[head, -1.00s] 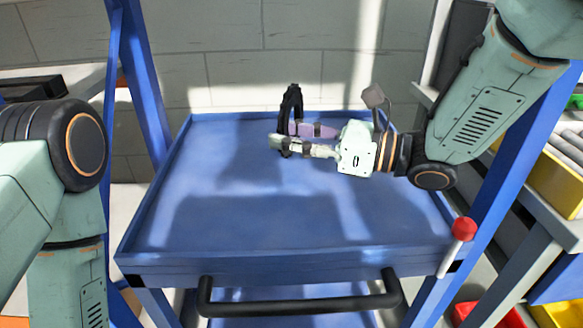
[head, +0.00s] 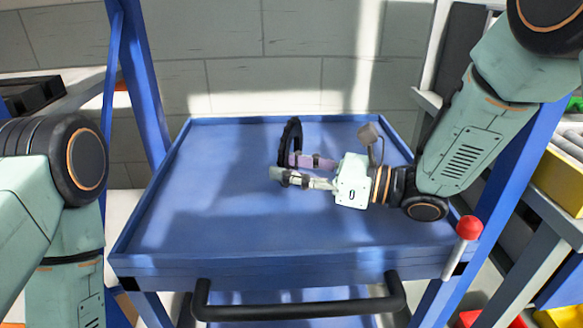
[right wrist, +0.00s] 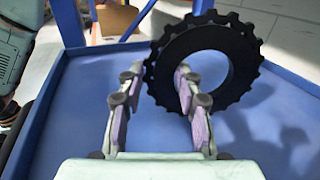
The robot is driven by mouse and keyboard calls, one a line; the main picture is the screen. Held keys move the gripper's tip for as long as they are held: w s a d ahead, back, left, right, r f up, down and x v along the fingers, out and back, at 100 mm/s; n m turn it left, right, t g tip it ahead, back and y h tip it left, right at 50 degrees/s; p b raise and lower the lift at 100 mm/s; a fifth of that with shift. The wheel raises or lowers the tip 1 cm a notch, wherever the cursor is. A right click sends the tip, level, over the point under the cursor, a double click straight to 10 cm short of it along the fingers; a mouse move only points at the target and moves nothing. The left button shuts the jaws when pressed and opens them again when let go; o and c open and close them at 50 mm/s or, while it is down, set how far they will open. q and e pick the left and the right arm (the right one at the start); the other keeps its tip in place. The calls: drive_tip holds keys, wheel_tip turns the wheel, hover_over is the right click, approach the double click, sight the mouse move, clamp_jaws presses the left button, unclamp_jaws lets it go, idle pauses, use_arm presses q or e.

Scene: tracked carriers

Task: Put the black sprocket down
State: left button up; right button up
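The black sprocket (head: 291,139) is a toothed ring standing roughly on edge over the blue tray top, seen nearly edge-on in the head view. In the right wrist view the sprocket (right wrist: 242,62) shows its face and central hole, behind and beside the right-hand finger. My right gripper (head: 293,170) is low over the tray. Its fingers (right wrist: 157,92) are spread with a clear gap between them; one fingertip overlaps the sprocket's ring. Whether the sprocket's lower edge rests on the tray is hidden. My left arm is at the left edge; its gripper is out of view.
The blue carrier's tray (head: 210,220) has raised rims and is otherwise bare. A black handle (head: 300,311) runs along its front. A red knob (head: 469,228) stands at the front right corner. Blue posts rise on both sides; a yellow bin (head: 565,182) is at right.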

drive_tip(key=shift+o, duration=2.1)
drive_tip(key=shift+r+p, duration=0.25)
drive_tip(key=shift+p, duration=0.05)
drive_tip(key=p+v, duration=0.1)
drive_tip(key=v, duration=0.4)
drive_tip(key=shift+d, duration=0.3)
drive_tip(key=shift+p+v, duration=0.35)
drive_tip(key=shift+v, duration=0.6)
drive_tip(key=shift+s, duration=0.1)
